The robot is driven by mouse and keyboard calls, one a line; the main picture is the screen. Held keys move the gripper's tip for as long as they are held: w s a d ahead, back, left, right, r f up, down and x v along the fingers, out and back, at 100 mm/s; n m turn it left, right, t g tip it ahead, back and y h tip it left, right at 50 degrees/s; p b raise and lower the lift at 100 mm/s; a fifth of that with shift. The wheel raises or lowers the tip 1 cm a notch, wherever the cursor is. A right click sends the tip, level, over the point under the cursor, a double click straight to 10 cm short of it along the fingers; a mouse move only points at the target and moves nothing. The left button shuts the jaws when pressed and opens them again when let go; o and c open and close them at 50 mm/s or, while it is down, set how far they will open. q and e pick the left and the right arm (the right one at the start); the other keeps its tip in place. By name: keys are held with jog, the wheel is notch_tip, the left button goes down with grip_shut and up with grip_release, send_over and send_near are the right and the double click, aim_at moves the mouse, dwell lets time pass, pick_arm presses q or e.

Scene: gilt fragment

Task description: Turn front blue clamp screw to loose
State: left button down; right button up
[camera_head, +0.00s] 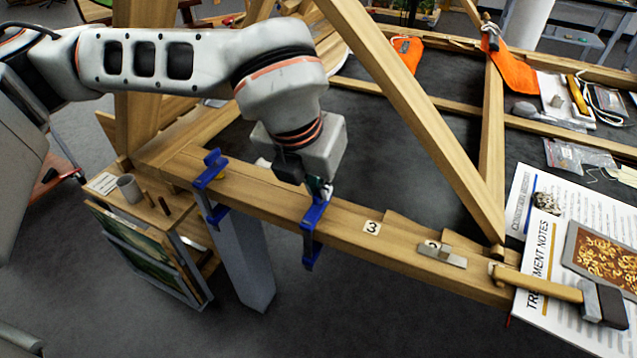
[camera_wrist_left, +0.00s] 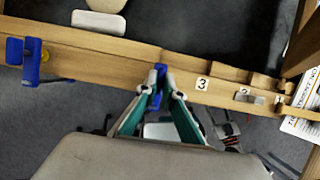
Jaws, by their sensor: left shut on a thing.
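The front blue clamp (camera_head: 312,228) sits across the wooden beam (camera_head: 350,216). In the left wrist view its blue top (camera_wrist_left: 160,71) shows just beyond the fingertips. My left gripper (camera_head: 321,191) points down at the clamp's upper end. Its two teal-lined fingers (camera_wrist_left: 161,90) converge and are shut on the clamp's screw end. The screw itself is mostly hidden by the fingers. A second blue clamp (camera_head: 210,172) is on the beam farther left. It also shows at the left of the left wrist view (camera_wrist_left: 31,60). My right gripper is not in view.
A diagonal wooden post (camera_head: 420,120) rises behind. A side stand (camera_head: 160,225) with a cup (camera_head: 129,187) is at left.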

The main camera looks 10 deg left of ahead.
pick_arm(q)
jog(key=c, duration=2.2)
grip_release()
jog(key=shift+r, duration=0.15)
jog(key=v, duration=1.1)
jog(key=shift+s+a+r, duration=0.1)
jog(key=shift+s+r, duration=0.1)
jog(key=shift+r, duration=0.1)
